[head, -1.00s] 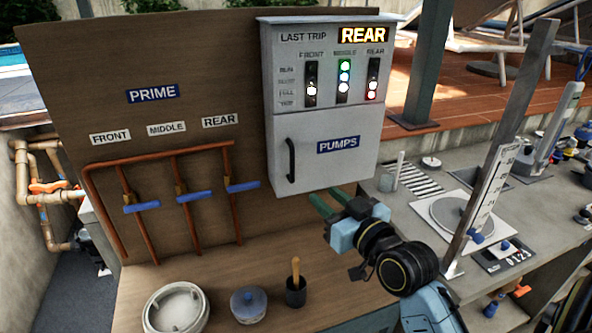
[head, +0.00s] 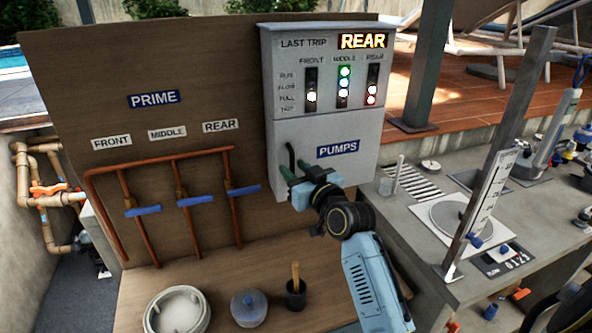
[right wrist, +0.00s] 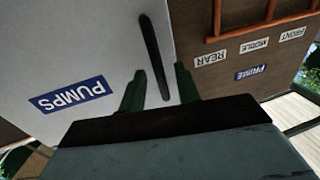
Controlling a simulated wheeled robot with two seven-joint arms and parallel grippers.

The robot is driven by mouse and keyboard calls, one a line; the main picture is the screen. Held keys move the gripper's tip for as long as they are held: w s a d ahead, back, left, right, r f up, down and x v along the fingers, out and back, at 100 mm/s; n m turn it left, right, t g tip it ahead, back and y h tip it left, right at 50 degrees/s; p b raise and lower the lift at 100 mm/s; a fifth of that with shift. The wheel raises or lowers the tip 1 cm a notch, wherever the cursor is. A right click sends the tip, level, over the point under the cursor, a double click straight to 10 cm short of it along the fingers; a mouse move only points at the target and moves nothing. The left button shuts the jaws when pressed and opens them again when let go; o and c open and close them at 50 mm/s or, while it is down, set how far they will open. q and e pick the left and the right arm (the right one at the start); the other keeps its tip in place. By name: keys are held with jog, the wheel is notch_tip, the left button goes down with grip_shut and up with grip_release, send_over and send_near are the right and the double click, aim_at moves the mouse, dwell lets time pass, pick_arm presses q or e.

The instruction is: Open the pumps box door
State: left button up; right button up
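The grey pumps box (head: 345,115) hangs on the brown board. Its lower door (head: 350,172) is closed and carries a blue PUMPS label (head: 338,149). A black vertical bar handle (head: 291,158) is at the door's left edge. My right gripper (head: 294,170) is at the handle, its green fingers pointing to it. In the right wrist view the fingers (right wrist: 160,88) are apart, with the handle (right wrist: 155,55) running between them. I see a gap on each side, and no clear contact. My left gripper is not in view.
Copper pipes with several blue valve handles (head: 195,198) are on the board (head: 90,80) left of the box. A white round container (head: 177,310), a blue-lidded jar (head: 249,306) and a black cup (head: 296,292) stand on the bench below. A slanted post (head: 500,150) rises at right.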

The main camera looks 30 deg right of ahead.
grip_shut()
dwell(0.5)
